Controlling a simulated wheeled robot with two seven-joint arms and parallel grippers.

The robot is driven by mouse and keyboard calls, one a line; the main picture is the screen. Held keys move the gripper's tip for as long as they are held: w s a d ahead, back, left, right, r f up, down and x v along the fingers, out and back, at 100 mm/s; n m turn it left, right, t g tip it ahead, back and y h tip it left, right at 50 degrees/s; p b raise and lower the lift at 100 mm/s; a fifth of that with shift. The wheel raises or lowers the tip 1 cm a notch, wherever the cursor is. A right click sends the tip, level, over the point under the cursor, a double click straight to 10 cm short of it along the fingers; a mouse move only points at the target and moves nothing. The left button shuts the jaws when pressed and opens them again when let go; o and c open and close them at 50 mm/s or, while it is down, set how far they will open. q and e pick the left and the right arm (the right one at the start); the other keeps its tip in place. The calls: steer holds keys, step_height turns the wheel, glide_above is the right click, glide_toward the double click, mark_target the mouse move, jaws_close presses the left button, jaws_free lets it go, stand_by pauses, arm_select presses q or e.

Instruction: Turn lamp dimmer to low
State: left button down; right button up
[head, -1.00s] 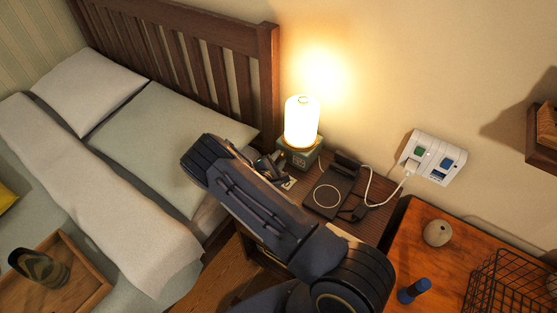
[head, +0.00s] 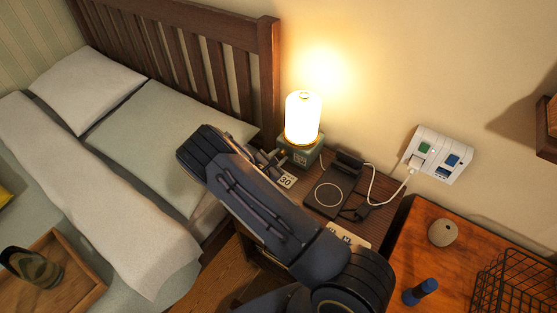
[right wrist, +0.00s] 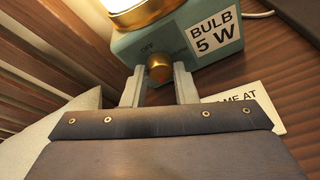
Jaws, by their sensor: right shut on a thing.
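The lamp (head: 302,120) glows brightly on the nightstand, with a white shade, a brass ring and a green box base (head: 306,153). In the right wrist view the base (right wrist: 185,32) carries a brass dimmer knob (right wrist: 159,70) on its front, with "OFF" printed by it and a "BULB 5 W" label (right wrist: 214,34). My right gripper (right wrist: 160,80) is shut on the knob, one finger at each side. In the head view my right gripper (head: 270,160) is at the front left of the base, partly hidden by my arm. My left gripper is not in view.
A charging pad (head: 328,193) with a white cable lies right of the lamp. The bed's headboard (head: 190,60) stands to the left. A wall outlet (head: 440,155) and a wooden table (head: 420,265) are to the right.

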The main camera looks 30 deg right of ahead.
steer(key=shift+n+g+b, duration=0.35)
steer(key=shift+n+g, duration=0.05)
steer(key=shift+n, duration=0.3)
steer(key=o, duration=1)
steer(key=shift+b+v, duration=0.3)
steer(key=shift+v, duration=3.6)
